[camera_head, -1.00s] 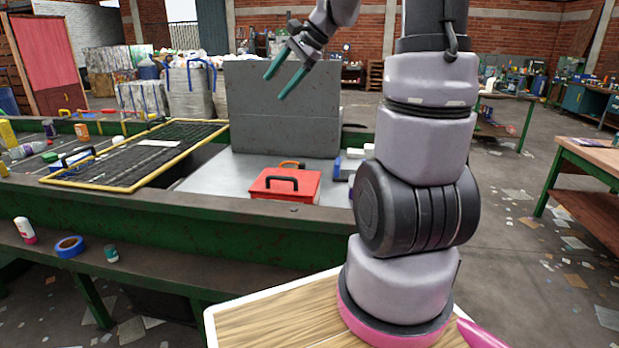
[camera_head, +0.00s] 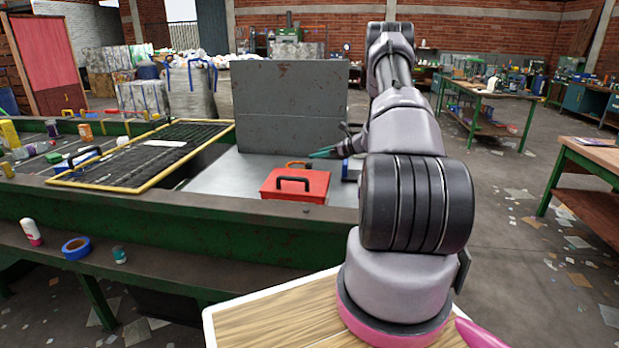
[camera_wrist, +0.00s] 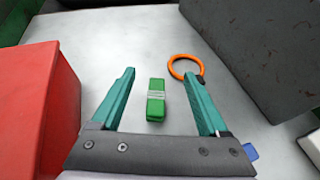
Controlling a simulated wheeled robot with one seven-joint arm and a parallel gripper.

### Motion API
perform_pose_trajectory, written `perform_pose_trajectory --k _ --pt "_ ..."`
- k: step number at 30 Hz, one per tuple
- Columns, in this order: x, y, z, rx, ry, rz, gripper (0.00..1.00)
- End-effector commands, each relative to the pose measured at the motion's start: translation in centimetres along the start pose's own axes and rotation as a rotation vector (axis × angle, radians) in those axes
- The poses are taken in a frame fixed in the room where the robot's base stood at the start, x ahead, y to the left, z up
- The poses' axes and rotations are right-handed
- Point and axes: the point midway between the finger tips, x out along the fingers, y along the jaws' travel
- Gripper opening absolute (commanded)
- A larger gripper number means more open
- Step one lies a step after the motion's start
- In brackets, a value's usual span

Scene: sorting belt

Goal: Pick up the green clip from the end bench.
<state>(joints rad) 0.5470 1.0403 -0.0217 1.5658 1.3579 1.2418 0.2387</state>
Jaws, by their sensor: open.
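The green clip (camera_wrist: 156,99) lies on the grey metal top of the end bench (camera_wrist: 120,40) in the wrist view. It is a small green block with a pale band across its middle. My gripper (camera_wrist: 160,76) is open, with its two teal fingers on either side of the clip in that view. The fingers look apart from the clip, and how high they are above it is hard to tell. In the head view my gripper (camera_head: 328,152) is low over the end bench (camera_head: 222,180), behind the red toolbox, and the clip is hidden there.
A red toolbox (camera_head: 296,185) stands on the bench, left of my gripper in the wrist view (camera_wrist: 35,105). An orange ring (camera_wrist: 186,66) lies by the right fingertip. A grey upright panel (camera_head: 290,105) stands behind. A blue item (camera_wrist: 250,151) shows near the gripper's right side.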

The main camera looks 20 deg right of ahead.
Motion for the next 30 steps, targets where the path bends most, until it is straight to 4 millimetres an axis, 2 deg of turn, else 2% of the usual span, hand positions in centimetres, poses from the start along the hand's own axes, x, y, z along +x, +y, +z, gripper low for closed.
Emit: perform_pose_trajectory --k 6,12,19,27,30 --pt "1.7 0.1 -4.1 0.005 0.002 0.002 0.78" --pt "2.9 0.1 -7.1 0.002 0.001 0.001 0.78" --pt "4.7 0.1 -6.8 -0.001 0.001 0.003 0.78" --pt "9.1 0.1 -6.8 -0.002 0.001 0.003 0.78" --pt "10.0 0.1 -6.7 -0.003 0.001 0.002 0.78"
